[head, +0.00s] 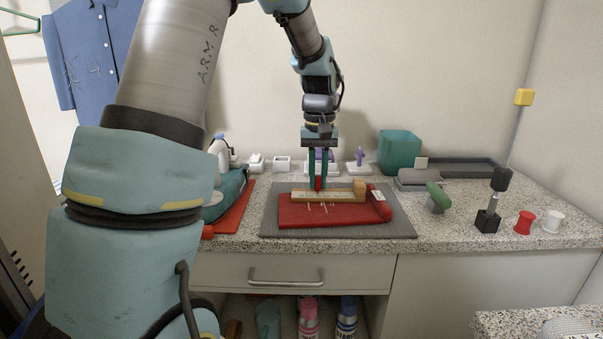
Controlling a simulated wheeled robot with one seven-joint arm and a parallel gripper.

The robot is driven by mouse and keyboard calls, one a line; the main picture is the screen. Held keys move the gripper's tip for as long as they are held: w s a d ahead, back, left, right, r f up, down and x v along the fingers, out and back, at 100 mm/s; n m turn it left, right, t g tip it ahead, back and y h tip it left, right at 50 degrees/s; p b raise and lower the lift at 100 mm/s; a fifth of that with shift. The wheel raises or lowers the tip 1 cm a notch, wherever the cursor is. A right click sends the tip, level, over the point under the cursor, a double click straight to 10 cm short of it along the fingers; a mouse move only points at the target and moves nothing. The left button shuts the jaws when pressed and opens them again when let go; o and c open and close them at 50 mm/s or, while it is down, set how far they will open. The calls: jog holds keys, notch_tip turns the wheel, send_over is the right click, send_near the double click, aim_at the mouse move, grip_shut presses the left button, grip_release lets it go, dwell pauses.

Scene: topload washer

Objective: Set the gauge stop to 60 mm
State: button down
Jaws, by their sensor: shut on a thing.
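A gauge with a pale ruled strip (345,197) lies along a red base or cloth (300,214) on a grey ribbed mat (402,229). A tan wooden block (360,188) stands at the strip's right end. A small red piece (318,184), which looks like the stop, is on the strip left of its middle. My gripper (318,183) points straight down from above, its green fingers shut on this red piece. The fingers partly hide the piece. The scale marks are too small to read.
A green iron (226,195) on a red pad stands left of the mat. A teal box (399,152) and small white stands are behind. A green-handled tool (438,197), a black post (488,220) and spools (524,222) stand right. Counter in front is clear.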

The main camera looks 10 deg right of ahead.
aim_at(320, 176)
jog(key=shift+d, duration=0.2)
jog(key=c, duration=0.8)
grip_release()
notch_tip(320, 176, up, 11)
jog(key=b, duration=0.1)
jog(key=shift+f, duration=0.1)
